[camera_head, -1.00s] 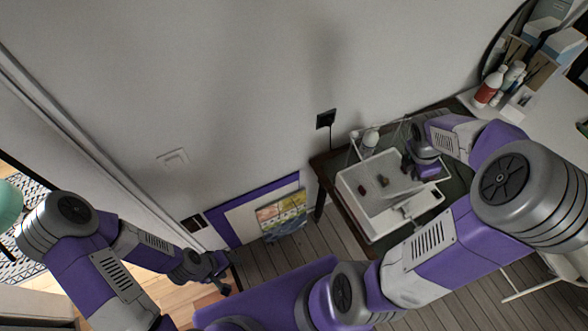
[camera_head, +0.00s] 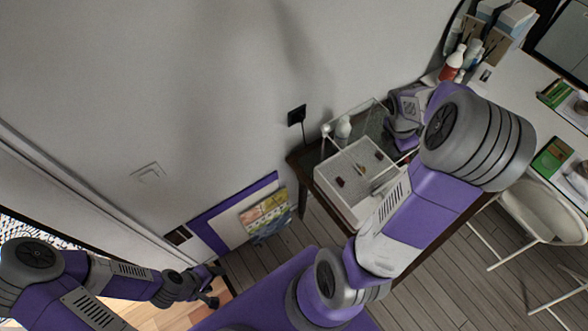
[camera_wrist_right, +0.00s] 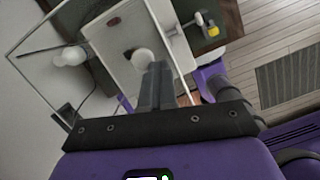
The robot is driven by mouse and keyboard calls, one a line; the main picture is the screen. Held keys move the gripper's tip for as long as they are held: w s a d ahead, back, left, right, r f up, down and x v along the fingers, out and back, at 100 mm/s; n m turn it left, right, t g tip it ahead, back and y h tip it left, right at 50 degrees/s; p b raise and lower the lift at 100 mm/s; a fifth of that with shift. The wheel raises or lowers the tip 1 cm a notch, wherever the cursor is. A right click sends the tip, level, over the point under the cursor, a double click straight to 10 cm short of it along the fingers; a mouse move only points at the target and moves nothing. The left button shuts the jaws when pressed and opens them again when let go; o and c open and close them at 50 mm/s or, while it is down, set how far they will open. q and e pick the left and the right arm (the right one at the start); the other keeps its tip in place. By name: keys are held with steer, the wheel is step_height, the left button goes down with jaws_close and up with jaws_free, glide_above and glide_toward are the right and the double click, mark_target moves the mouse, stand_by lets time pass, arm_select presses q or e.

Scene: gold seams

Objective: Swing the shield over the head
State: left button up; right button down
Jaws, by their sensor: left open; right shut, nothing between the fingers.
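A clear pane with thin pale edges, which looks like the shield (camera_head: 352,117), stands at the back left of a white open-topped tray-like unit (camera_head: 330,186). In the right wrist view the clear pane (camera_wrist_right: 38,62) spreads at the left. I cannot tell for sure which part is the head; a white rounded part (camera_wrist_right: 143,58) shows just beyond my right fingertips. My right gripper (camera_wrist_right: 155,75) is shut and empty, and appears apart from the pane. In the head view its tips are hidden behind my arm. My left gripper (camera_head: 213,287) is open, low at the left, far from the unit.
The unit stands on a dark table (camera_head: 303,160) against the wall. A black socket (camera_head: 297,115) with a cable is on the wall behind. A white desk with a red-labelled bottle (camera_head: 452,65) is at the right, with a white chair (camera_head: 535,212) before it. Flat panels (camera_head: 237,215) lean below.

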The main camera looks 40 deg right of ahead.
steer(key=a, duration=0.1)
steer(key=s+a+r+p, duration=0.1)
steer(key=a, duration=0.1)
steer(key=shift+s+a+r, duration=0.35)
steer(key=shift+r, duration=0.05)
steer(key=s+v, duration=0.1)
steer(key=v, duration=0.7)
steer(key=m+t+y, duration=0.1)
steer(key=m+y, duration=0.1)
glide_toward(347, 153)
steer(key=s+a+f, duration=0.2)
steer(key=a+f, duration=0.1)
steer(key=f, duration=0.1)
steer(key=w+a+f+m+y, duration=0.1)
steer(key=w+a+f+m, duration=0.25)
steer(key=a+f, duration=0.35)
steer(key=a+f+m+y, duration=0.2)
steer(key=a+f+m, duration=0.3)
steer(key=a+f, duration=0.5)
steer(key=s+a+f+m+y, duration=0.1)
steer(key=s+a+f+m, duration=0.2)
steer(key=a, duration=0.3)
steer(key=s+a+f+m+y, duration=0.1)
steer(key=s+a+f+m, duration=0.25)
steer(key=a, duration=0.25)
step_height(347, 153, down, 19)
steer(key=b, duration=1.8)
steer(key=shift+w, duration=0.5)
